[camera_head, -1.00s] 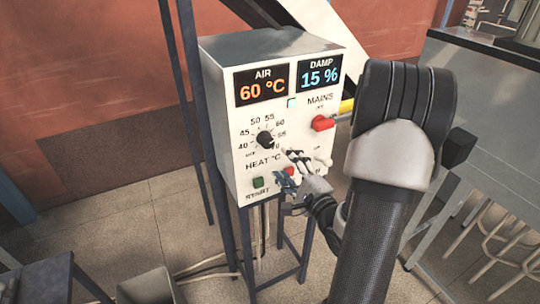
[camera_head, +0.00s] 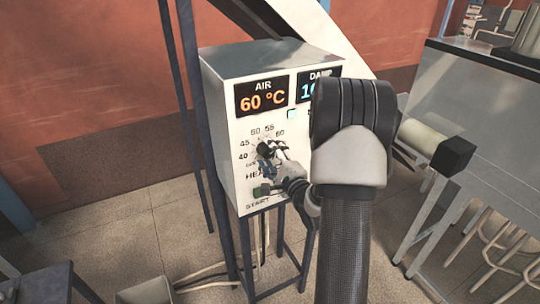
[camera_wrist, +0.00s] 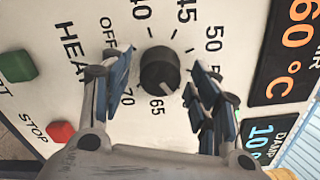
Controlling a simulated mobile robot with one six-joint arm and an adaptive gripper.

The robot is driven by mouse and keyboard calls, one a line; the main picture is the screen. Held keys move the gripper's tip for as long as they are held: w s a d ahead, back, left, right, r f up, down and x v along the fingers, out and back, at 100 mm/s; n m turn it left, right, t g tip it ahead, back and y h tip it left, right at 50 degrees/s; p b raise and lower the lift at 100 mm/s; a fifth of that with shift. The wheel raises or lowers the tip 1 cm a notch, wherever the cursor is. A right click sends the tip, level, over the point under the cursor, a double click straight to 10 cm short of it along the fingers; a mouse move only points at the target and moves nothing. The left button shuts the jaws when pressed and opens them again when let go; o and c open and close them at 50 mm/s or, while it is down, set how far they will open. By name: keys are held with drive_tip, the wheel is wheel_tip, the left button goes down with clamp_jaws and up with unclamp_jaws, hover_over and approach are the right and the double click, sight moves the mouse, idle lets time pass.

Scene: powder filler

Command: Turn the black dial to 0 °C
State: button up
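The black dial (camera_wrist: 160,70) sits on the white control panel (camera_wrist: 75,100), amid a printed scale marked OFF, 40, 45, 50, 65 and 70 in the wrist view. Its pale mark points towards the 65 side; the 55 and 60 labels are hidden there by a finger. My gripper (camera_wrist: 158,78) is open, with one finger on each side of the dial; gaps show between fingers and dial. In the head view my gripper (camera_head: 269,156) covers most of the dial. The AIR display (camera_head: 262,95) reads 60 °C.
The green START button (camera_wrist: 16,66) and red STOP button (camera_wrist: 61,132) lie beside the HEAT lettering. The DAMP display (camera_head: 305,88) is partly hidden behind my arm. A metal bench (camera_head: 490,110) stands at the right.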

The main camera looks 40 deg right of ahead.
drive_tip(key=c, duration=1)
drive_tip(key=shift+o, duration=0.2)
drive_tip(key=shift+n+b, duration=0.3)
